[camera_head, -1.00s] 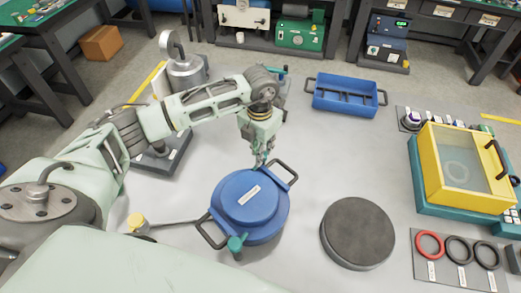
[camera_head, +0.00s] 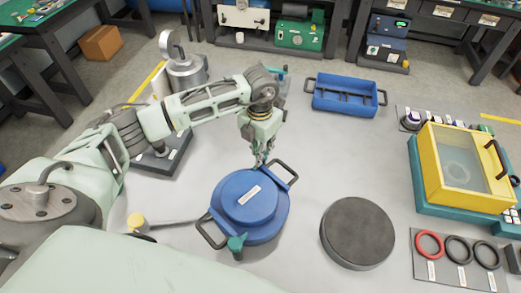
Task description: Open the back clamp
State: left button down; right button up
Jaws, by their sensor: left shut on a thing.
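A round blue lidded vessel (camera_head: 248,203) with a white label stands on the grey table, with dark handles at its upper right and lower left. A teal front clamp (camera_head: 237,243) shows at its near edge. My left gripper (camera_head: 262,160) points down at the vessel's far edge, where the back clamp is; the fingers are closed there and hide the clamp almost wholly. My right gripper is not in view.
A dark round disc (camera_head: 357,232) lies to the right of the vessel. A blue tray (camera_head: 345,95) stands behind. A yellow box (camera_head: 466,171) and several rings (camera_head: 458,249) are at the right. A yellow-ended tool (camera_head: 137,221) lies at the left.

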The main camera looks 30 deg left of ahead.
pick_arm(q)
jog(key=shift+d+f+m+b, duration=0.2)
jog(key=shift+d+m+b, duration=0.35)
jog(key=shift+m, duration=0.25)
jog(key=m+b, duration=0.3)
jog(key=m, duration=0.2)
jog(key=shift+f, duration=0.1)
jog(key=m+b, duration=0.4)
jog(key=m, duration=0.2)
jog(key=shift+f+m, duration=0.1)
jog(key=shift+m, duration=0.3)
jog(key=c, duration=1.9)
grip_release()
jog(key=shift+s, duration=0.1)
jog(key=o, duration=0.5)
jog(key=shift+s+r, duration=0.1)
jog(key=shift+r, duration=0.3)
jog(key=shift+a, duration=0.1)
